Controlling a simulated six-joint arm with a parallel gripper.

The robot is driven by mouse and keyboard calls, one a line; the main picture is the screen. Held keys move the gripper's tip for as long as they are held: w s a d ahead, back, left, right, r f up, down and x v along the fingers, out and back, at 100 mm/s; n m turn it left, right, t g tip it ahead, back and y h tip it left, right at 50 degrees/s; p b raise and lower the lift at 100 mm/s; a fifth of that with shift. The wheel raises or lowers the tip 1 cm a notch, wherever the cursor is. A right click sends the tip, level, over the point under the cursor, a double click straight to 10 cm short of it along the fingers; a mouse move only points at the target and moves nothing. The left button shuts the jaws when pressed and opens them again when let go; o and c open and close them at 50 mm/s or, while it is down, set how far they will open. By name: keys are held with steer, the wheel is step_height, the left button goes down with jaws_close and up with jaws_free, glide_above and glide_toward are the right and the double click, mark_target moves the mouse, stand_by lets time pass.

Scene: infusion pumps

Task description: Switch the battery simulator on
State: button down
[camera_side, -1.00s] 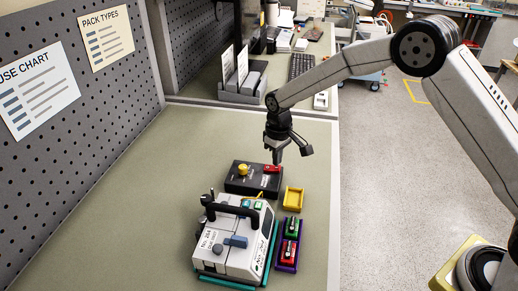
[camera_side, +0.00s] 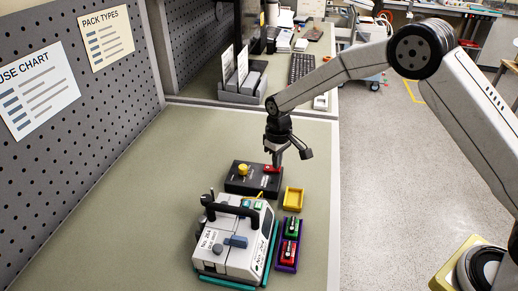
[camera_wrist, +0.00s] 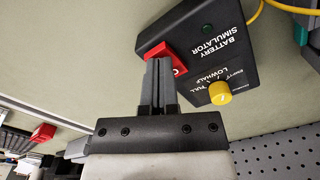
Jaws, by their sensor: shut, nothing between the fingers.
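The battery simulator (camera_side: 240,185) is a black box on the bench. In the wrist view it (camera_wrist: 225,55) carries white lettering, a yellow knob (camera_wrist: 219,92) and a small dark green lamp (camera_wrist: 207,29). Its red rocker switch (camera_wrist: 163,51) is partly hidden by my fingers, with a white "O" mark showing. My gripper (camera_wrist: 159,62) is shut and empty, its fingertips at the switch. In the side view my gripper (camera_side: 276,164) points down onto the red switch (camera_side: 267,169). I cannot tell whether it touches or presses the switch.
A white infusion pump (camera_side: 228,258) with a black handle stands in front of the simulator. Beside it are a yellow tray (camera_side: 293,199) and a purple tray (camera_side: 287,264) holding green and red parts. The bench left of the simulator is clear.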

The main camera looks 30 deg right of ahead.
steer(key=shift+f, duration=0.25)
stand_by(0.3)
steer(key=shift+r, duration=3.5)
steer(key=shift+s+d, duration=0.1)
steer(key=s+d+m+t, duration=0.1)
steer(key=s+d, duration=0.3)
steer(key=s, duration=0.8)
steer(key=s+d+r+m+t, duration=0.1)
steer(key=s+d+m, duration=0.1)
steer(key=s, duration=1)
steer(key=shift+s+d+r+t, duration=0.2)
steer(key=shift+d+t, duration=0.1)
steer(key=shift+d, duration=0.6)
